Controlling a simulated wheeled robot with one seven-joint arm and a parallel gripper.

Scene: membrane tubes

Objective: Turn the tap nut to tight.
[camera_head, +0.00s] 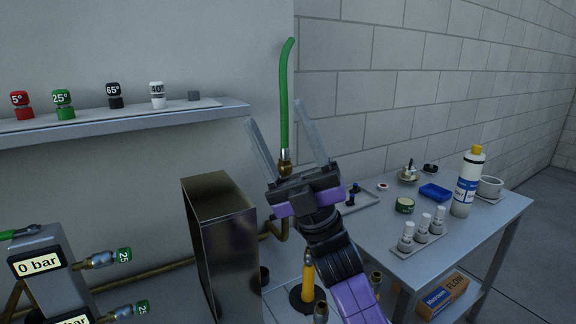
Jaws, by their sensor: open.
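A green hose (284,100) rises upright against the wall, with a brass fitting (286,162) at its lower end. This fitting looks like the tap nut, but its lower part is hidden behind my gripper. My gripper (276,114) is open, its two long grey fingers pointing up and spread to the left and right of the hose in the picture. The jaws appear empty. I cannot tell how far in front of the hose and fitting the fingers are, and no contact shows. No tight mark can be read.
A dark metal box (222,250) stands left of my gripper. A wall shelf (130,121) holds several labelled caps. Pressure gauges (37,265) are at lower left. A side table (400,266) at right holds a bottle (467,185), small vials and a blue tray.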

